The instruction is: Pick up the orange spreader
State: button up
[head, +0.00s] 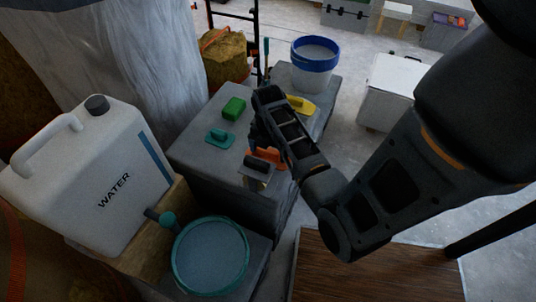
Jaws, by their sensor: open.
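The orange spreader (271,156) lies on the grey worktop (190,153), near its front right part. My arm's end covers part of it, so its full outline is hidden. My gripper (259,141) points down just above and behind the orange spreader, close to it. Its fingers are small, dark and mostly hidden by the forearm link. They look open, with nothing seen held. I cannot tell whether they touch the spreader.
A dark-handled trowel (256,168) lies right beside the spreader. A blue-rimmed bucket (314,62) stands behind; a water canister (95,180) and teal basin (210,257) stand front left.

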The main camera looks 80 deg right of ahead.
jog(key=c, duration=0.8)
jog(key=shift+c, duration=0.3)
jog(key=shift+r, duration=0.1)
jog(key=shift+r, duration=0.5)
notch_tip(320, 180, up, 3)
jog(key=shift+f, duration=0.1)
jog(key=s+d+r, duration=0.5)
jog(key=d+r, duration=0.2)
jog(key=d, duration=0.3)
jog(key=shift+d, duration=0.25)
jog(key=shift+s, duration=0.1)
